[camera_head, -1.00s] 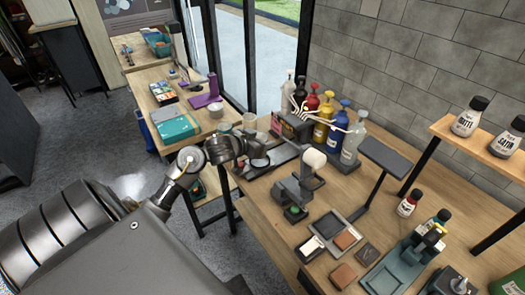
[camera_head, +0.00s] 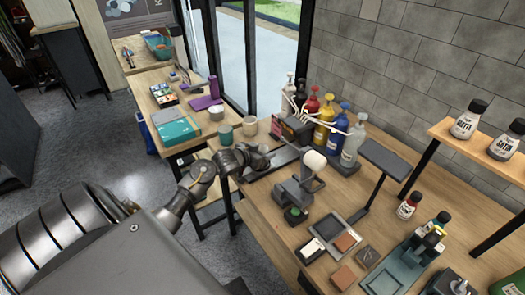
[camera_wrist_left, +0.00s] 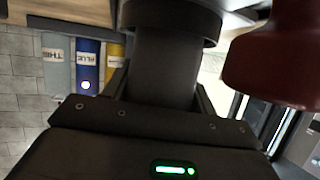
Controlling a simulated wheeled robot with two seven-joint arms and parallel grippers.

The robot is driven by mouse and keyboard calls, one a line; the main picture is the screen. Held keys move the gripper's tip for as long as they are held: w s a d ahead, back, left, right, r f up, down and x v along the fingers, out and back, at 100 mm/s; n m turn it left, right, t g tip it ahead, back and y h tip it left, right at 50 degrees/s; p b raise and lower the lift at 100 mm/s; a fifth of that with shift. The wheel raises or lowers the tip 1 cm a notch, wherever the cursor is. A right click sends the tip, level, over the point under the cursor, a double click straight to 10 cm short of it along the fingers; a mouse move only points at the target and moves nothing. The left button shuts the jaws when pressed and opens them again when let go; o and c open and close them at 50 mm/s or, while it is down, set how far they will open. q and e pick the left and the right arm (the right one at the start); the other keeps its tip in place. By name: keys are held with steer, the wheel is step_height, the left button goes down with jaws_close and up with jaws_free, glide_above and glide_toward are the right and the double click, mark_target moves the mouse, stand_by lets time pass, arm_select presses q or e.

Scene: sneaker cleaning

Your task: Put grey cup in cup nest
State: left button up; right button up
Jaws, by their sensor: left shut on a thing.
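My left gripper (camera_head: 262,158) is at the table's far left end. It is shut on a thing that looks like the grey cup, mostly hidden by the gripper. In the left wrist view a dark cylinder (camera_wrist_left: 170,65) fills the middle; I cannot tell whether it is cup or gripper. A teal cup (camera_head: 225,134) and a pale cup (camera_head: 249,126) stand just behind the gripper. A light grey cup or pot (camera_head: 216,113) stands farther back. I cannot make out the cup nest for certain. My right gripper is out of view.
Pump bottles, including a blue one (camera_head: 338,127), stand behind and right of the gripper. A long dark tray (camera_head: 283,158) lies beside it. A dark red rounded thing (camera_wrist_left: 270,65) is close in the left wrist view.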

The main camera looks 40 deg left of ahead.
arm_select(q)
steer(key=o, duration=1)
steer(key=shift+s+r, duration=0.1)
steer(key=v, duration=1.1)
steer(key=shift+s+r, duration=0.1)
steer(key=shift+s, duration=0.3)
